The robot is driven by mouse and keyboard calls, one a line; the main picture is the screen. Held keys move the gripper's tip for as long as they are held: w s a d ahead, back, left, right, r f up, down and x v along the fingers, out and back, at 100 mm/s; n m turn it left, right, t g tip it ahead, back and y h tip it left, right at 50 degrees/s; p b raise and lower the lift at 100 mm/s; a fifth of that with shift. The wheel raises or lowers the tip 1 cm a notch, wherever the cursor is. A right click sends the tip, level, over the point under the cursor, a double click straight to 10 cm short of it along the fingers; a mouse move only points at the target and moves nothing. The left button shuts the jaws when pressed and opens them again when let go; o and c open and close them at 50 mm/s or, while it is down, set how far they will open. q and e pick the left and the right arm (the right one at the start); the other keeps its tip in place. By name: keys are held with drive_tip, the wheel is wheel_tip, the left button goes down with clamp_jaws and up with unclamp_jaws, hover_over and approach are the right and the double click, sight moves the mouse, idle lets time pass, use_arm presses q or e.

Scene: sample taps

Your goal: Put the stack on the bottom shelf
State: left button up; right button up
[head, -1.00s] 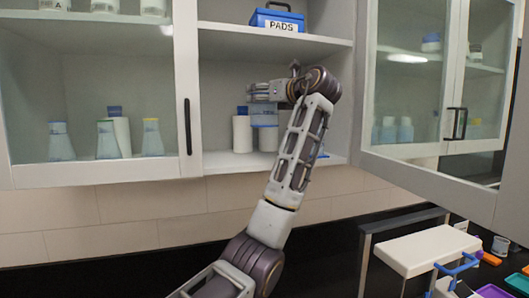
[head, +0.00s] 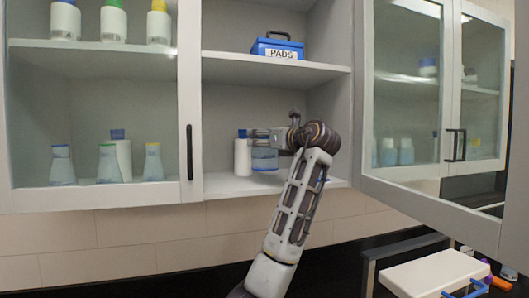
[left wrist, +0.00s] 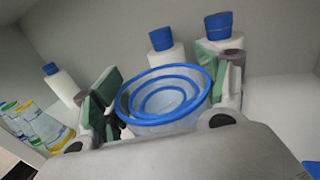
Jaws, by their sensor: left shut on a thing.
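The stack (left wrist: 165,97) is a set of nested clear cups with blue rims. In the left wrist view it sits between the green-padded fingers of my left gripper (left wrist: 165,100), which is shut on it. In the head view the stack (head: 265,159) hangs upright from my left gripper (head: 268,138), inside the open cabinet bay. It is low over the bottom shelf (head: 225,186); I cannot tell whether its base touches. My right gripper is not in view.
A white blue-capped bottle (head: 242,157) stands just left of the stack. More blue-capped bottles (left wrist: 165,50) stand behind it. A blue PADS box (head: 278,48) sits on the shelf above. An open glass door (head: 410,100) is at the right.

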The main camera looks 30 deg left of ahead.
sight(265, 151)
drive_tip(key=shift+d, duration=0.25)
use_arm(q)
drive_tip(key=shift+f, duration=0.5)
drive_tip(key=shift+f+p, duration=0.4)
drive_tip(key=shift+f, duration=1.15)
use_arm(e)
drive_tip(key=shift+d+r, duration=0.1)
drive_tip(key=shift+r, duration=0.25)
use_arm(q)
drive_tip(key=shift+f, duration=0.1)
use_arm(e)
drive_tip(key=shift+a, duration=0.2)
use_arm(q)
drive_tip(key=o, duration=1.3)
drive_tip(key=shift+c, duration=0.2)
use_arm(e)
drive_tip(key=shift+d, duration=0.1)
